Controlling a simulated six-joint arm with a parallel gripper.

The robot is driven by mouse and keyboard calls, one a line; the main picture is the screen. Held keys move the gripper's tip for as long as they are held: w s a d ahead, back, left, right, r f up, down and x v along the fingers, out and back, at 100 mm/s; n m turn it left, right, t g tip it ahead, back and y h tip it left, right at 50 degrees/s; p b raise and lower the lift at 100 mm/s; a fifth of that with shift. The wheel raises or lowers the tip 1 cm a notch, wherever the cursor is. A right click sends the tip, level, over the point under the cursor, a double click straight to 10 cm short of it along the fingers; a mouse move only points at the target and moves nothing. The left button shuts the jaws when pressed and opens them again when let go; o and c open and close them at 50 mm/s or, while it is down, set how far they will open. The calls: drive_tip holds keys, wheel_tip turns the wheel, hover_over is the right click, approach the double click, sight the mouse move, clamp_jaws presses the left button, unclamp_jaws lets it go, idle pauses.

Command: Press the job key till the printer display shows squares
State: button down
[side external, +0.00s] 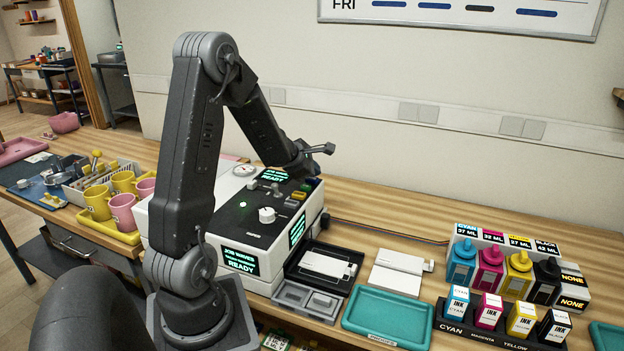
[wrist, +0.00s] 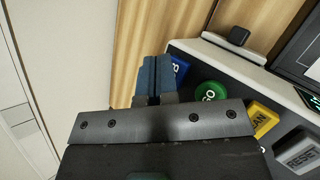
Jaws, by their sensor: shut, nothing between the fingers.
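The printer (side external: 262,222) is a white box with a dark top panel. Its front display (side external: 240,262) reads JOB WAVES READY in green-white letters, and a display on top (side external: 272,175) also reads READY. In the wrist view the blue key (wrist: 181,70), with a B showing, is partly hidden behind my gripper (wrist: 155,62). The green GO key (wrist: 210,94) is beside it. My gripper is shut and empty, its fingertips over or beside the blue key. I cannot tell whether they touch it. In the side view the fingertips are low over the key row.
A yellow key (wrist: 263,118) and a grey RESET key (wrist: 299,151) continue the row. A white knob (side external: 267,215) stands on the panel. Ink bottles (side external: 490,270), a teal tray (side external: 387,318) and mugs (side external: 97,202) are farther off. The wall is behind.

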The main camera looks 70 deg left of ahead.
sight(313, 179)
drive_tip(key=shift+f, duration=0.3)
drive_tip(key=shift+r, duration=0.1)
idle(0.4)
drive_tip(key=shift+r, duration=0.8)
drive_tip(key=shift+r, duration=2.5)
